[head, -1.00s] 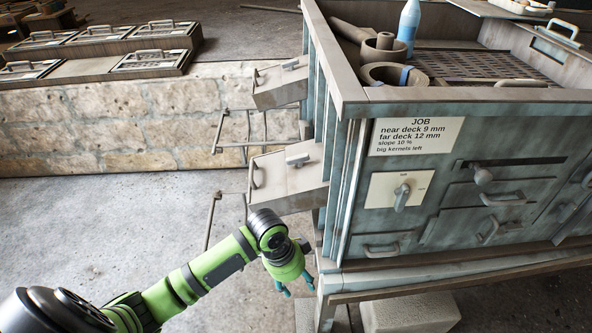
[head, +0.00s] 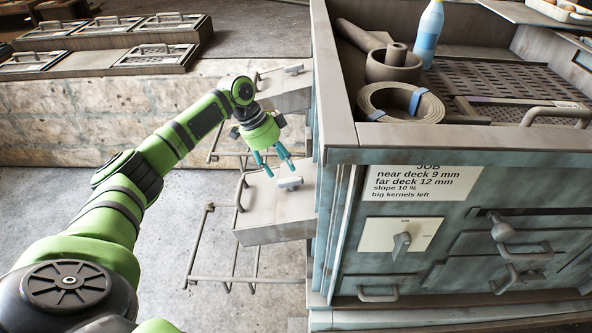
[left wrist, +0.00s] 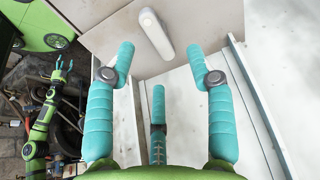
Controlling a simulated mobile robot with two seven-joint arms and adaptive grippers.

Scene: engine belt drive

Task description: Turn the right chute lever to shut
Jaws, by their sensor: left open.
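Two grey chutes stick out from the machine's left side. The near chute (head: 275,215) has a short pale lever (head: 289,183) on its sloping top. The far chute (head: 280,92) has a similar lever (head: 293,69). My left gripper (head: 281,170) is open and empty, its teal fingers pointing down just above the near chute's lever. In the left wrist view the lever (left wrist: 155,32) lies beyond the fingertips, between the two upper fingers, apart from them. My right gripper (left wrist: 63,64) shows small at the left of that view; its state is too small to tell.
The machine body (head: 430,160) stands close right of the near chute. A wire handle frame (head: 195,245) juts out at the chute's left. The floor at left is free.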

